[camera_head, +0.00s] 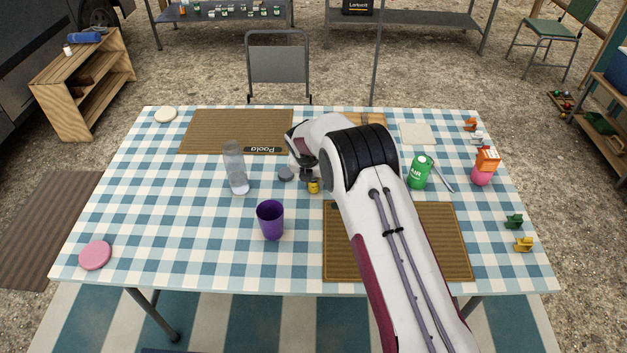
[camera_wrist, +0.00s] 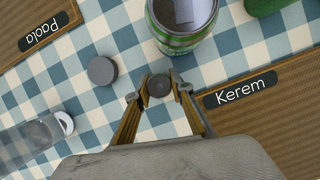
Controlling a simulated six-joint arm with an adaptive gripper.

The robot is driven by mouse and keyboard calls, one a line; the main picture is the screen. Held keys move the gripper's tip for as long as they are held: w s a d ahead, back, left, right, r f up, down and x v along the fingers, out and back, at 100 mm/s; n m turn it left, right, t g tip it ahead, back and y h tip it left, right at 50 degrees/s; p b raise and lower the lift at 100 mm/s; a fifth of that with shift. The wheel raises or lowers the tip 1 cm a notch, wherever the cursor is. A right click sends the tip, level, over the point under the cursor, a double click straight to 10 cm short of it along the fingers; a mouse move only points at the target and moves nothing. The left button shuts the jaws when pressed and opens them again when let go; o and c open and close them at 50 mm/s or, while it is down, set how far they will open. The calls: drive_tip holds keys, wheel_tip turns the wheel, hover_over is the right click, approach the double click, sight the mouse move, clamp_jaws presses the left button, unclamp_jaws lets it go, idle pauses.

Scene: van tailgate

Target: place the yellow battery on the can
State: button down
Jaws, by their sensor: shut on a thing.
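The yellow battery (camera_head: 313,186) is between the fingertips of my gripper (camera_head: 311,179), near the middle of the table. In the wrist view, my gripper (camera_wrist: 159,86) is shut on the battery (camera_wrist: 158,88), which shows its dark round end. Whether its lower end touches the cloth is not clear. In the wrist view an open-topped green can (camera_wrist: 178,45) with something pale inside stands just beyond the fingertips, apart from the battery. In the head view my arm hides that can.
A grey disc (camera_head: 286,173), a clear bottle (camera_head: 236,168) and a purple cup (camera_head: 270,220) stand left of my gripper. A green AIR container (camera_head: 420,171) stands to the right. Kerem's mat (camera_head: 440,240) lies at front right, Paola's mat (camera_head: 235,128) at back left.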

drive_tip(key=c, duration=1.8)
unclamp_jaws()
drive_tip(key=shift+f, duration=0.1)
drive_tip(key=shift+o, duration=0.2)
drive_tip(key=shift+r, duration=0.2)
drive_tip(key=v, duration=1.2)
